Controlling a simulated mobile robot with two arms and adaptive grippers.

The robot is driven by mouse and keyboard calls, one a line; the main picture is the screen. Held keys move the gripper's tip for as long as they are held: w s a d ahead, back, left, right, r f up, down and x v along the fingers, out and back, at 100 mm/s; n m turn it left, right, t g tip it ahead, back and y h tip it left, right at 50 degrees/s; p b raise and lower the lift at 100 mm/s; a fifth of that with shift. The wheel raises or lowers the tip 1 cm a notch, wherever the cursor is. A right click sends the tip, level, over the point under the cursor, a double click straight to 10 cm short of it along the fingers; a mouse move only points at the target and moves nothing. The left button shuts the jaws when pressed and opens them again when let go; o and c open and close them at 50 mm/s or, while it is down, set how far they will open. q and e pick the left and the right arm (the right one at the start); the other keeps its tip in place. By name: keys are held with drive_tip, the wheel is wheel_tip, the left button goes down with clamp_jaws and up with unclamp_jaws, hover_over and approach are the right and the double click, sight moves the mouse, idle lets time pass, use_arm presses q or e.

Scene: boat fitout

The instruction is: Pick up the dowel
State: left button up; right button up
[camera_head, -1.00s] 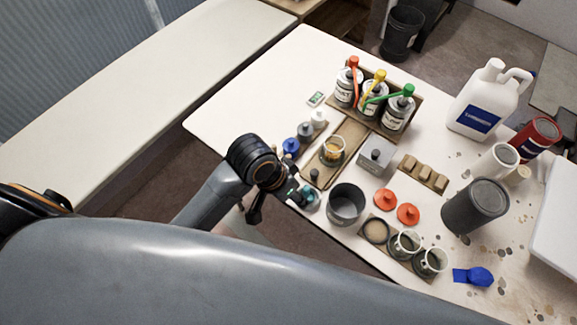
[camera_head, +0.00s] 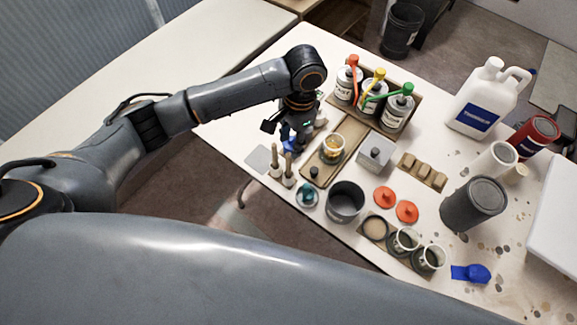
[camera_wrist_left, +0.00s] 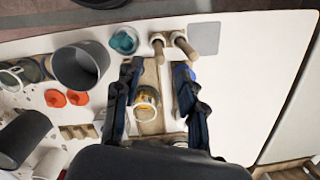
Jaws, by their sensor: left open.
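Two slim tan upright pegs stand side by side near the table's near-left edge, and they look like dowels. The left dowel (camera_head: 275,163) and the right dowel (camera_head: 289,171) have wider, pale bases. They also show in the left wrist view, as one dowel (camera_wrist_left: 158,46) and another dowel (camera_wrist_left: 184,45), beyond the fingertips. I cannot tell which one the task names. My left gripper (camera_head: 284,131) is open and empty, above the table just behind the dowels. In the left wrist view its fingers (camera_wrist_left: 157,72) are spread, apart from both dowels. My right gripper is not in view.
A teal-topped jar (camera_head: 307,196) and a dark pot (camera_head: 345,202) stand close right of the dowels. A wooden tray (camera_head: 315,172) holds a glass of amber liquid (camera_head: 333,147). A thin grey square (camera_head: 257,158) lies left of the dowels. Labelled cans (camera_head: 372,92) stand behind.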

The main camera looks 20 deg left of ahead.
sight(287, 163)
use_arm(q)
drive_tip(key=f, duration=0.3)
drive_tip(key=f+p, duration=0.1)
drive_tip(key=f, duration=0.6)
drive_tip(key=shift+s+a, duration=0.4)
clamp_jaws()
